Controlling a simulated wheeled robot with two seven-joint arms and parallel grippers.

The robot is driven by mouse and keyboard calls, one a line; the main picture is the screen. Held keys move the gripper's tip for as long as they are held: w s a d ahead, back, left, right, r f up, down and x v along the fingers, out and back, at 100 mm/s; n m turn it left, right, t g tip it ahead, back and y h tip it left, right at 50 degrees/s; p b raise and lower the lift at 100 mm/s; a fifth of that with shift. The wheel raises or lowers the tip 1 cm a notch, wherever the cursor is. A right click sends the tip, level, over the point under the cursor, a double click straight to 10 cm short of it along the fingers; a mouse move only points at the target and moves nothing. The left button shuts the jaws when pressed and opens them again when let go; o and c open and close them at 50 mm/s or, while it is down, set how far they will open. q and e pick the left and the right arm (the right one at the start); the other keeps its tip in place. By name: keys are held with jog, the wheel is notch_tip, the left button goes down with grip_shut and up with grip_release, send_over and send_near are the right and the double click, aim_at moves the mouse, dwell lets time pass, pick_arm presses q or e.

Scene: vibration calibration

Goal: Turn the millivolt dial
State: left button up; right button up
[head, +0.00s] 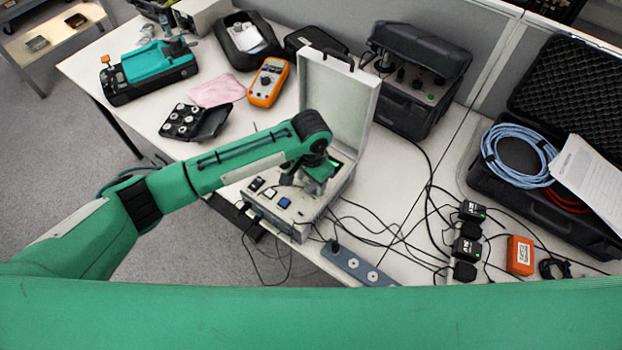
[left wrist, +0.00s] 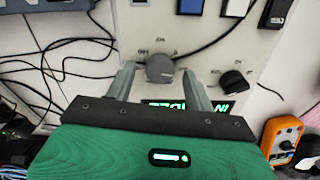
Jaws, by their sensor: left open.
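A white case with a raised lid (head: 340,98) stands open on the table, its panel (head: 277,207) carrying switches, knobs and a lit green display. My left gripper (head: 312,186) is over the panel, pointing down and hiding part of it. In the left wrist view the left gripper (left wrist: 158,72) is open, with a grey round dial (left wrist: 160,69) between its fingertips and a gap visible on either side. A black knob (left wrist: 233,81) sits right of the fingers. The panel labels are too small to tell which is the millivolt dial. My right gripper is not in view.
A grey power strip (head: 358,266) and loose black cables lie close to the case. An orange multimeter (head: 269,82), a black tray of round parts (head: 196,122) and a pink cloth (head: 217,91) lie left of the lid. A black instrument case (head: 418,75) stands behind.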

pick_arm(q)
jog(key=shift+f, duration=0.45)
jog(key=shift+c, duration=0.4)
jog(key=c, duration=0.9)
jog(key=shift+r, duration=0.1)
